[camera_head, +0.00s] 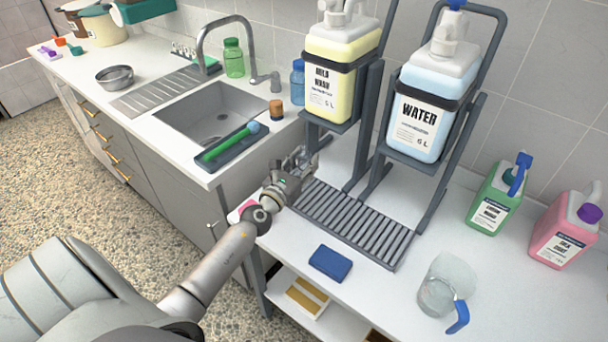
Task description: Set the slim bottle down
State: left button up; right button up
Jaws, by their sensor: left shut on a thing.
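My left gripper (303,160) is at the left end of the grey slatted drain rack, below the yellow jug. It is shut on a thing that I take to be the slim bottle. The fingers and wrist hide most of it, so its shape, its tilt and whether it touches the rack cannot be told. My right gripper is not in view.
The slatted rack (352,222) lies below the yellow mild wash jug (325,90) and the blue water jug (420,115) on stands. A blue sponge (330,263) and a clear pitcher (440,290) are in front. Green (488,200) and pink (562,235) jugs stand right. The sink (215,112) is left.

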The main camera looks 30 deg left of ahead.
pick_arm(q)
notch_tip(320, 180, down, 3)
jog(key=shift+f+b, duration=0.15)
jog(key=shift+b, duration=0.9)
jog(key=o, duration=0.5)
jog(key=shift+f, duration=0.1)
jog(key=shift+c, duration=0.2)
jog(key=o, duration=0.5)
jog(key=shift+c, duration=0.2)
